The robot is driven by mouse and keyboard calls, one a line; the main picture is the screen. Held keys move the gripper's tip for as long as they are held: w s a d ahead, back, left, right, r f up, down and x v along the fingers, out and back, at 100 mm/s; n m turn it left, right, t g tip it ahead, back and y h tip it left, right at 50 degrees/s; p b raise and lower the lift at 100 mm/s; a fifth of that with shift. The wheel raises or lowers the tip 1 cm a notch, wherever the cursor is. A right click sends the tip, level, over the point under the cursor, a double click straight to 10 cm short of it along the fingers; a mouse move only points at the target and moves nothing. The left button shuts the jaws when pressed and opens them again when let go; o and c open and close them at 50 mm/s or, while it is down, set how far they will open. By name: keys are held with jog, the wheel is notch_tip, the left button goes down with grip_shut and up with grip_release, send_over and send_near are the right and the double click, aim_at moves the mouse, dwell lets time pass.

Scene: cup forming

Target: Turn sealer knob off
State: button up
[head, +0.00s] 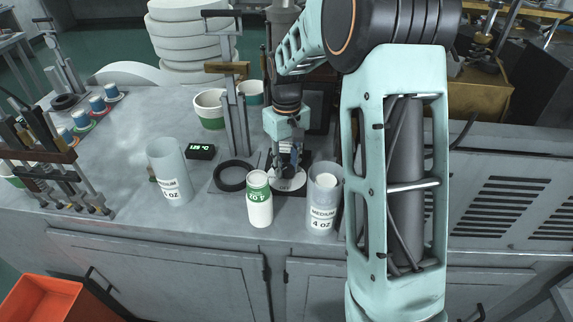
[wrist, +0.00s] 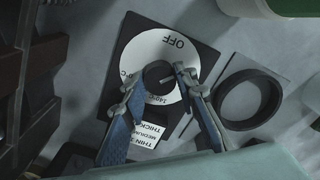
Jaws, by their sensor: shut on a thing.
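The sealer knob (wrist: 158,73) is a small black round knob in the middle of a white dial (wrist: 145,48), which sits on a black square plate. The word OFF is printed near the dial's upper edge in the wrist view. A light line on the knob points roughly rightward, not at OFF. My gripper (wrist: 156,82) is shut on the knob, one finger on each side. In the head view my gripper (head: 287,160) reaches down to the white dial (head: 287,183), and the fingers mostly hide the knob.
A black ring (head: 232,176) lies left of the dial, below an upright stand. Another clear tube (head: 172,178) and a lit temperature display (head: 201,151) are farther left.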

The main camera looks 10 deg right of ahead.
aim_at(286, 168)
jog(key=n, duration=0.4)
jog(key=shift+r+n, duration=0.1)
jog(key=shift+n, duration=0.2)
jog(key=shift+w+n+p, duration=0.1)
jog(key=shift+n+p, duration=0.35)
jog(key=shift+n, duration=1.45)
jog(key=o, duration=1.1)
jog(key=shift+o, duration=0.2)
notch_tip(286, 168, up, 12)
